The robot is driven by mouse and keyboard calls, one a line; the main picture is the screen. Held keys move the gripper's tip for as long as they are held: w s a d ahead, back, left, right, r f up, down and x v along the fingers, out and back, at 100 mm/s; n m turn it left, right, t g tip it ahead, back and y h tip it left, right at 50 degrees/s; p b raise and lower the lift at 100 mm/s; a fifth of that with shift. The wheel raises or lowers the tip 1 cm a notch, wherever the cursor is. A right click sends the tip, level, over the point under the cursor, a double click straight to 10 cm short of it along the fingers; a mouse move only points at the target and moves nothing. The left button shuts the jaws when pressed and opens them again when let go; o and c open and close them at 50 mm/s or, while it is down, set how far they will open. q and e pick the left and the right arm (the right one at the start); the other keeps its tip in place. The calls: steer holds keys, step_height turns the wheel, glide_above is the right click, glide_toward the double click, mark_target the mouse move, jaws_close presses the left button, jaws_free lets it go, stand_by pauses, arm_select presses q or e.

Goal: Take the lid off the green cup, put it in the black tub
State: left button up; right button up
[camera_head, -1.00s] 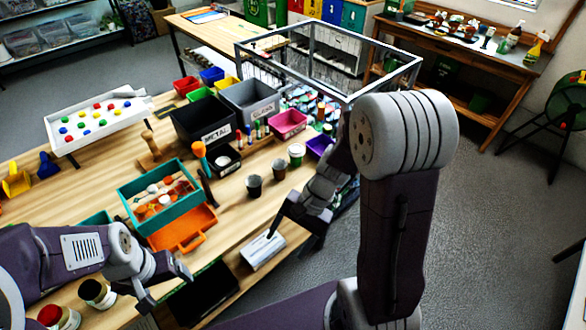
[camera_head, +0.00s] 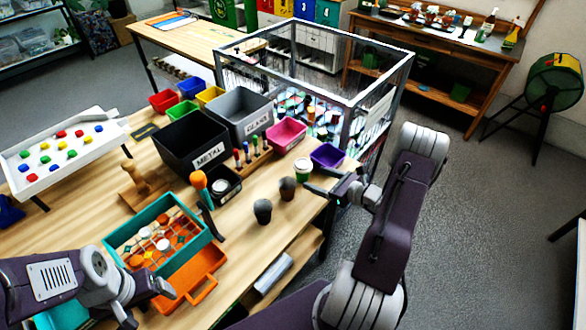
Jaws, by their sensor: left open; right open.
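The green cup (camera_head: 302,173) stands upright on the wooden table near its right edge, with a pale lid on top. My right gripper (camera_head: 314,181) is open just right of the cup, its fingers pointing at it. I cannot tell whether they touch it. A small black tub (camera_head: 234,194) stands left of the cup, with a pale round thing inside. A larger black bin marked METAL (camera_head: 186,158) stands behind it. My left gripper (camera_head: 146,303) is open and empty near the front of the orange tray, at the lower left.
Two dark cups (camera_head: 263,211) (camera_head: 287,189) stand between the small tub and the green cup. A purple bin (camera_head: 327,156) and a pink bin (camera_head: 286,134) are behind the green cup. A teal crate (camera_head: 118,241) and an orange tray (camera_head: 205,273) lie at the front. A metal-framed cage (camera_head: 350,102) stands behind the table.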

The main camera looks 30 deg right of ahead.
mark_target(307, 175)
steer(key=shift+a, duration=0.15)
steer(key=shift+w+f, duration=0.15)
steer(key=shift+w, duration=0.2)
steer(key=x, duration=0.3)
steer(key=shift+w+f+p, duration=0.15)
steer(key=shift+f+p, duration=0.05)
steer(key=shift+p, duration=0.2)
steer(key=x, duration=0.3)
steer(key=shift+w+f+p, duration=0.1)
steer(key=shift+f+p, duration=0.05)
steer(key=shift+p, duration=0.2)
arm_select(q)
steer(key=shift+s+d+r, duration=0.1)
steer(key=shift+r, duration=0.35)
steer(key=shift+s+d+r, duration=0.1)
steer(key=shift+r, duration=0.3)
arm_select(e)
steer(key=shift+w+f, duration=0.2)
steer(key=shift+w, duration=0.15)
steer(key=shift+s+r, duration=0.1)
steer(key=c, duration=1.4)
steer(key=shift+o, duration=0.2)
